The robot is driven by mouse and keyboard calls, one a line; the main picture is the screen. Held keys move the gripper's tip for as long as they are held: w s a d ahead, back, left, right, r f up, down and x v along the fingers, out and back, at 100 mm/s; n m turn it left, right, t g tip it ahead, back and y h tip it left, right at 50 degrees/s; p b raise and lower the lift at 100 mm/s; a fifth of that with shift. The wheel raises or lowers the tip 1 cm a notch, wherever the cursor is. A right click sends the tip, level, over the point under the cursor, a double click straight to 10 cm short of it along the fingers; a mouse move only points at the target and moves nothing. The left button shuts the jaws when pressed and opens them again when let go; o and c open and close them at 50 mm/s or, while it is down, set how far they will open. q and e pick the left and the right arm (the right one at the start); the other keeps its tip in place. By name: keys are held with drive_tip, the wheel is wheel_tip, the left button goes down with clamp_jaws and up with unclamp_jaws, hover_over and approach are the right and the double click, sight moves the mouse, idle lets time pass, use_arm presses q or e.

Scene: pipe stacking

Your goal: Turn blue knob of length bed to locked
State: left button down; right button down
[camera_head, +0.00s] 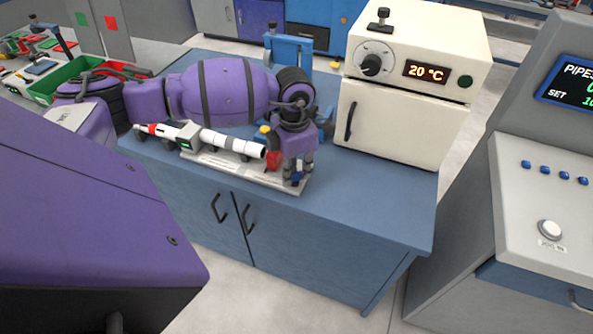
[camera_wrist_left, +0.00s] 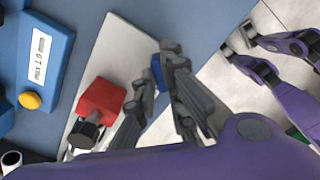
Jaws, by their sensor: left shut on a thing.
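The length bed (camera_head: 274,181) is a pale plate on the blue bench, carrying a white, red and black pipe (camera_head: 221,142). Its blue knob (camera_wrist_left: 158,72) stands near the plate's right end in the head view. My left gripper (camera_head: 297,180) points down over that end. In the left wrist view its grey fingers (camera_wrist_left: 163,72) are shut on the blue knob, one on each side. The fingers hide most of the knob, so its turn angle cannot be read. A red block (camera_wrist_left: 101,98) with a dark round knob sits beside the fingers on the plate.
A blue gauge (camera_wrist_left: 48,62) with a yellow button stands behind the bed. A cream oven (camera_head: 405,120) stands to the right. The bench front right is clear. Purple jointed parts (camera_wrist_left: 263,73), seemingly mine, show beyond the bench edge in the wrist view.

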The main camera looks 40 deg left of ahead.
use_arm(q)
drive_tip(key=m+b, duration=0.1)
drive_tip(key=m, duration=0.2)
drive_tip(key=shift+f+m, duration=0.1)
drive_tip(key=shift+m, duration=0.3)
drive_tip(key=m+b, duration=0.2)
drive_tip(key=m, duration=0.1)
drive_tip(key=shift+m, duration=0.4)
drive_tip(key=shift+m+b, duration=0.5)
drive_tip(key=shift+m, duration=0.2)
use_arm(e)
drive_tip(key=shift+g, duration=0.3)
drive_tip(key=shift+s+a+f, duration=0.1)
drive_tip(key=shift+s+f, duration=0.15)
drive_tip(key=shift+f, duration=0.5)
drive_tip(key=shift+s+f, duration=0.2)
drive_tip(key=shift+f, duration=0.55)
drive_tip(key=shift+s+a+f, duration=0.1)
drive_tip(key=shift+s+f, duration=0.15)
drive_tip(key=shift+f, duration=0.5)
use_arm(q)
drive_tip(key=shift+r, duration=0.2)
use_arm(e)
drive_tip(key=shift+s+f, duration=0.1)
drive_tip(key=shift+f, duration=0.05)
use_arm(q)
drive_tip(key=c, duration=1.8)
unclamp_jaws()
use_arm(e)
drive_tip(key=shift+d, duration=0.1)
